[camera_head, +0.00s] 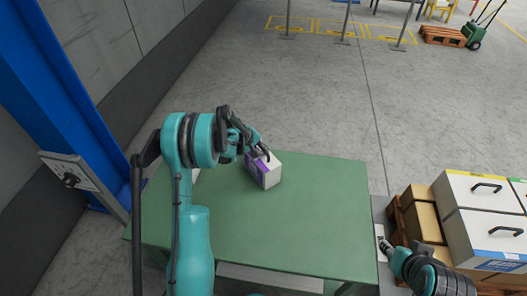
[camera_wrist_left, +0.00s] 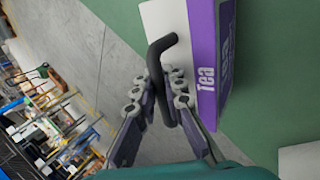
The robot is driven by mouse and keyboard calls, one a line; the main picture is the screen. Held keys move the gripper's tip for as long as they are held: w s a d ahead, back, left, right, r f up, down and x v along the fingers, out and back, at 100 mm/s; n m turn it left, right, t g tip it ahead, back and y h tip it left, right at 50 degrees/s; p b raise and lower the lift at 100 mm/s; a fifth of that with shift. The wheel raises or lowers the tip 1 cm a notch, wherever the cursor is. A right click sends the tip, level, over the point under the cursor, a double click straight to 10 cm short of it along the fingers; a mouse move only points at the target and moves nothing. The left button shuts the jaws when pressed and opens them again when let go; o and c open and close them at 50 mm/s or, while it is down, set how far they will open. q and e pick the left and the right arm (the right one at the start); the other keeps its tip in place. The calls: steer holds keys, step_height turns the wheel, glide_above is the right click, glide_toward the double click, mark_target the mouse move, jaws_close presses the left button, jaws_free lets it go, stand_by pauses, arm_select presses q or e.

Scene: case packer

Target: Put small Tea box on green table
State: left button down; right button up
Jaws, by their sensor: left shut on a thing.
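The small Tea box (camera_head: 267,172) is white and purple and is on or just above the green table (camera_head: 310,215), near its far edge. In the left wrist view the Tea box (camera_wrist_left: 207,60) shows its purple side with the word "Tea". My left gripper (camera_head: 259,153) is at the top of the box and shut on it; the exact grip is partly hidden. In the left wrist view the left gripper (camera_wrist_left: 170,95) has its dark fingers close beside the box. My right gripper (camera_head: 385,245) is small and dark at the right, beyond the table's edge; its jaws cannot be made out.
Brown cartons (camera_head: 424,222) and white cases with black handles (camera_head: 485,235) stand right of the table. A blue post (camera_head: 60,95) and a grey wall are at the left. The table's right half is clear. Open floor lies behind it.

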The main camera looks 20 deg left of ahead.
arm_select(q)
steer(key=shift+f, duration=0.1)
steer(key=c, duration=1.6)
jaws_free()
